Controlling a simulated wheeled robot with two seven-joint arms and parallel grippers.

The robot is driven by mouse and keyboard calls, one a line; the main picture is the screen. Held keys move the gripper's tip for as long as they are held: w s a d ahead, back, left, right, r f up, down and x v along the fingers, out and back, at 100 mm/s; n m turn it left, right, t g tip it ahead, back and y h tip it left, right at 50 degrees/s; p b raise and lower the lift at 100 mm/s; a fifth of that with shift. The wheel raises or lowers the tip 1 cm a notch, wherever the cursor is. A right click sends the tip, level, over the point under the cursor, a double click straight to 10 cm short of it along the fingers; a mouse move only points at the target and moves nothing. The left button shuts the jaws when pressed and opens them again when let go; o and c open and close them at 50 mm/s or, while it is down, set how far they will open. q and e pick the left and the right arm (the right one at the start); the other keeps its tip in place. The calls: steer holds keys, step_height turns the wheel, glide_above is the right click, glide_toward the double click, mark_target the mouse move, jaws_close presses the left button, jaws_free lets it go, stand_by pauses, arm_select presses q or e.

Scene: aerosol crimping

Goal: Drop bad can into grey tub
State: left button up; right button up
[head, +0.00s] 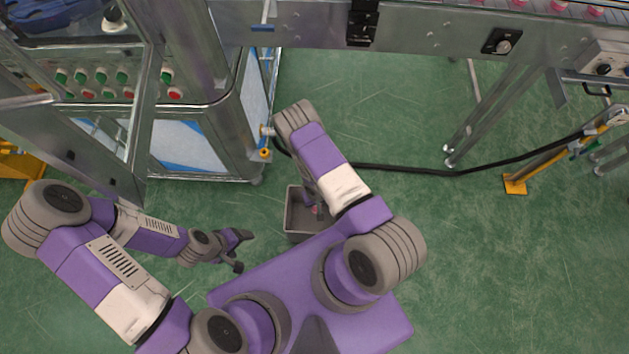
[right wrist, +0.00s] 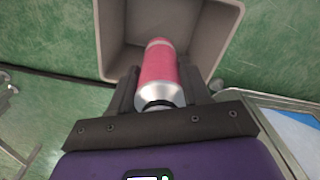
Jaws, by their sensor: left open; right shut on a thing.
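The grey tub (head: 296,236) stands on the green floor in front of my base. My right gripper (head: 318,208) is over the tub, partly hidden by my own arm in the head view. In the right wrist view the right gripper (right wrist: 160,92) is shut on a pink can (right wrist: 159,66) with a silver end, the pink end pointing towards the tub (right wrist: 117,50). The part of the tub in sight around the can looks empty. My left gripper (head: 241,250) is open and empty, to the left of the tub.
A machine cabinet with red and green buttons (head: 120,78) stands at the upper left. A conveyor (head: 430,36) runs along the top, with several pink cans on it. A black cable (head: 440,172) crosses the floor.

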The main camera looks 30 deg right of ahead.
step_height(320, 180, down, 4)
steer(key=b, duration=0.2)
steer(key=shift+b, duration=0.3)
steer(key=o, duration=1.1)
step_height(320, 180, up, 8)
steer(key=p, duration=0.3)
steer(key=shift+f, duration=0.2)
